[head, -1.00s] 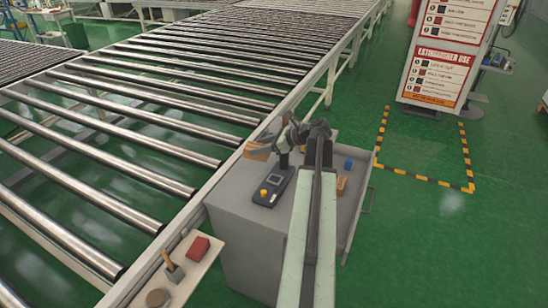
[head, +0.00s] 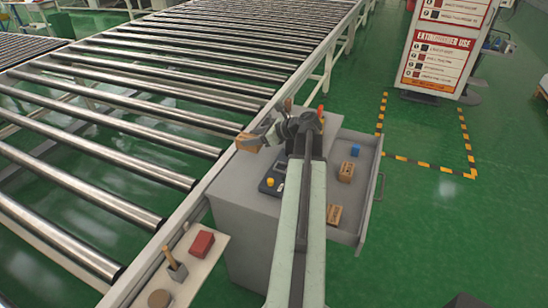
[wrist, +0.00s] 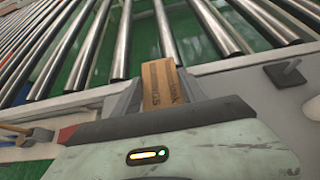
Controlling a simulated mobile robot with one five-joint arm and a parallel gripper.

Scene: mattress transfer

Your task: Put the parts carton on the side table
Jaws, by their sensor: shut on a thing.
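My gripper (head: 260,136) is shut on the parts carton (head: 246,144), a small brown box, above the left edge of the grey cabinet beside the conveyor. In the wrist view the carton (wrist: 160,84) sits between the two grey fingers, with dark print on its face. The conveyor rollers show behind it. A narrow pale side table (head: 207,268) stands at the lower left, apart from the carton. It bears a red box (head: 202,243), a grey holder with a wooden handle (head: 176,268) and a round brown thing (head: 160,298).
The grey cabinet (head: 235,205) bears a dark device with a yellow button (head: 270,183). Its open drawer (head: 368,185) sticks out right, holding two brown cartons (head: 346,172) and a blue cube (head: 355,150). The roller conveyor (head: 110,150) fills the left.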

